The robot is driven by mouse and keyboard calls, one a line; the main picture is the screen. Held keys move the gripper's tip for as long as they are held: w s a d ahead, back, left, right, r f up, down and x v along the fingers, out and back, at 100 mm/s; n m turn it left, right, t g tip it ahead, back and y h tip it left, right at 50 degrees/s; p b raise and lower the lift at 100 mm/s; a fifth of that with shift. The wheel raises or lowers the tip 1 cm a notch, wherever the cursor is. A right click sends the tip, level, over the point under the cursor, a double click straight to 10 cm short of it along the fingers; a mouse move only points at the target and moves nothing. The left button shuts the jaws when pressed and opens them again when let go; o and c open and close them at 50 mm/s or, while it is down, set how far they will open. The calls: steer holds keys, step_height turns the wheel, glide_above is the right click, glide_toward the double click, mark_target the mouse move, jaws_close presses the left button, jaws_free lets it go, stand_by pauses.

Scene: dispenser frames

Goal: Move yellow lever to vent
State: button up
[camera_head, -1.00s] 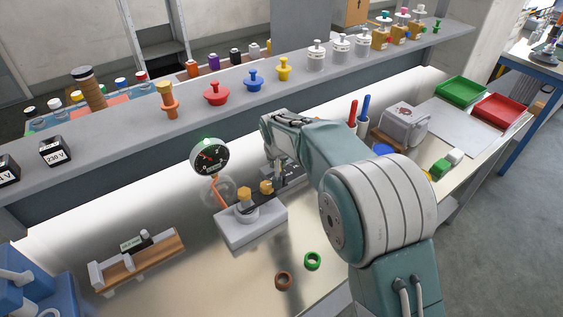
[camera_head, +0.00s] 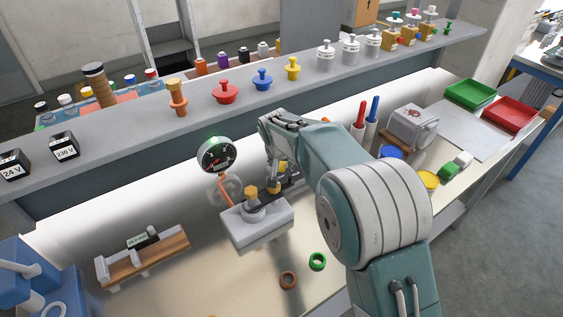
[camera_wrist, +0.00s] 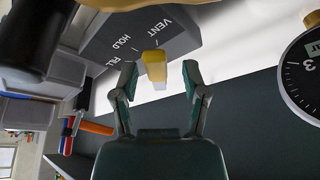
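My gripper (camera_wrist: 160,75) is open, with a finger on each side of the lever and visible gaps on both sides. In the head view my gripper (camera_head: 277,165) is small and partly hidden, behind the white box with a yellow knob (camera_head: 252,191).
A round gauge (camera_head: 217,155) stands left of my gripper; its dial (camera_wrist: 308,70) shows at right in the wrist view. A grey shelf (camera_head: 130,120) with coloured knobs runs behind.

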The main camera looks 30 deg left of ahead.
steer(key=shift+r, duration=0.1)
steer(key=shift+s+d+r, duration=0.1)
steer(key=shift+r, duration=0.4)
steer(key=v, duration=1)
steer(key=shift+s+r, duration=0.25)
steer(key=shift+r, duration=0.05)
